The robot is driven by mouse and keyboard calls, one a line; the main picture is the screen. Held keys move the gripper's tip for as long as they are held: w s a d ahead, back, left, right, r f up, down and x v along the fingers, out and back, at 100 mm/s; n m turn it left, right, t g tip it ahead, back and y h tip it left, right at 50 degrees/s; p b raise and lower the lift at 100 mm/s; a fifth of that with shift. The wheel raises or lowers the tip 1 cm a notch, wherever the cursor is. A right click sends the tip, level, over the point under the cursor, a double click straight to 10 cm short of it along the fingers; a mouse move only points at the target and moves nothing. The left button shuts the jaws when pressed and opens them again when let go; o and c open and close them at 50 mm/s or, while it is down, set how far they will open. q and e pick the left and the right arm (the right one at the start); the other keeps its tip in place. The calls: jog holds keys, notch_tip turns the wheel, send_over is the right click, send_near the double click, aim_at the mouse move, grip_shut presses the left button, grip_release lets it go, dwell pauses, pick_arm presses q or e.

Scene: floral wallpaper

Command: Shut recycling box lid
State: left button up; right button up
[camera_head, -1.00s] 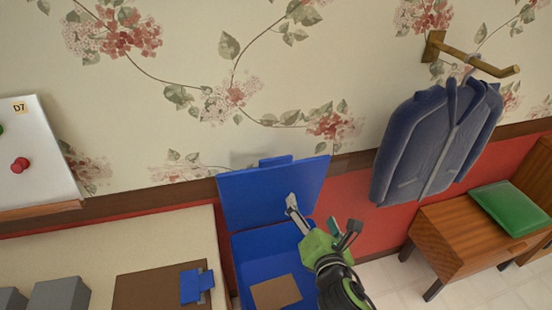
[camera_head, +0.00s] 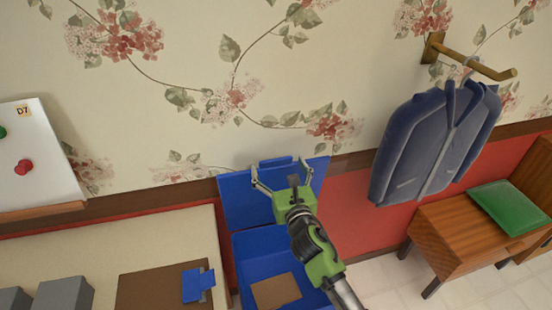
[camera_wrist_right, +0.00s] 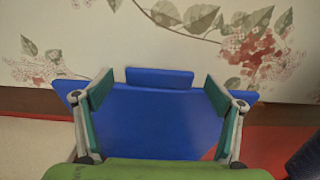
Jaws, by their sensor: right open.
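The blue recycling box (camera_head: 250,243) stands on the floor by the wall, with a brown piece (camera_head: 275,291) inside it. Its blue lid (camera_head: 236,203) is raised and leans back toward the wall, with a tab at its top edge. My right gripper (camera_head: 281,172) is open and empty in front of the lid's upper part, covering some of it. In the right wrist view the lid (camera_wrist_right: 155,125) shows between the spread fingers, with its tab (camera_wrist_right: 160,78) beyond them. I cannot tell whether the fingers touch the lid. My left gripper is not in view.
A table (camera_head: 120,248) with grey blocks (camera_head: 63,296) and a brown board (camera_head: 150,290) stands left of the box. A blue jacket (camera_head: 432,145) hangs on the right, above a wooden bench (camera_head: 450,235) with a green cushion (camera_head: 505,206). A whiteboard (camera_head: 40,150) is at far left.

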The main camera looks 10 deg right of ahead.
aim_at(277, 162)
jog(key=shift+w, duration=1.6)
